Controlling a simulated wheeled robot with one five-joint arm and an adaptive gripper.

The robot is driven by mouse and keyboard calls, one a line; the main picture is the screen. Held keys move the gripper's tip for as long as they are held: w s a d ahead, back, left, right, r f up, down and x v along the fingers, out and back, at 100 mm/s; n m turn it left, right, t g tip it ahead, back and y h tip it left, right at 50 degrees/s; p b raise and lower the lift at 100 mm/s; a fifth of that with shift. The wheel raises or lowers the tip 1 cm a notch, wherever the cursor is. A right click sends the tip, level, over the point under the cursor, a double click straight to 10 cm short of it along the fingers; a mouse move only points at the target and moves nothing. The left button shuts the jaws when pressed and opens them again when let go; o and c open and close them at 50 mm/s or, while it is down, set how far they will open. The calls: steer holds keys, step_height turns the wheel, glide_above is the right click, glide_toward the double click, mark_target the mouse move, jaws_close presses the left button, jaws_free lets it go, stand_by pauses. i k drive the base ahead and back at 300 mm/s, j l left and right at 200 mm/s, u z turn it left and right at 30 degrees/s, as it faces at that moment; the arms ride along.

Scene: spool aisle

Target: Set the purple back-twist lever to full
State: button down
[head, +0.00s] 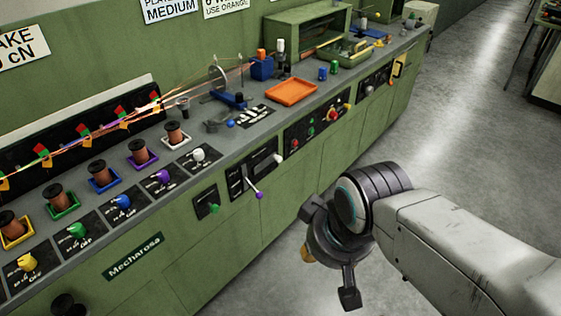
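The purple back-twist lever (257,190) is on a black panel (247,176) on the front of the green bench. It has a pale shaft and a purple ball end, and it slants down and to the right. The panel's markings are too small to read. My gripper (328,274) hangs over the floor in front of the bench, to the right of and lower in the picture than the lever, apart from it. Its dark fingers are spread and nothing shows between them.
A black panel with a green knob (212,206) is left of the lever; another with red and green buttons (318,130) is right. Coloured rotary knobs, copper spools and an orange tray (291,92) are on the bench top. The grey floor (440,140) is clear.

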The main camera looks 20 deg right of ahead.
mark_target(258, 195)
steer(key=l+u, duration=0.35)
steer(key=u, duration=0.15)
steer(key=l+u, duration=0.8)
steer(key=u, duration=0.2)
steer(key=k+l+u, duration=0.15)
steer(key=l+u, duration=0.15)
steer(key=u, duration=0.2)
steer(key=k+l+u, duration=0.2)
steer(key=u, duration=0.3)
steer(key=k+l+u, duration=0.2)
steer(key=u, duration=0.3)
steer(key=k+l+u, duration=0.15)
steer(key=k+u, duration=0.15)
steer(key=u, duration=0.2)
steer(key=k+u, duration=0.25)
steer(key=u, duration=0.25)
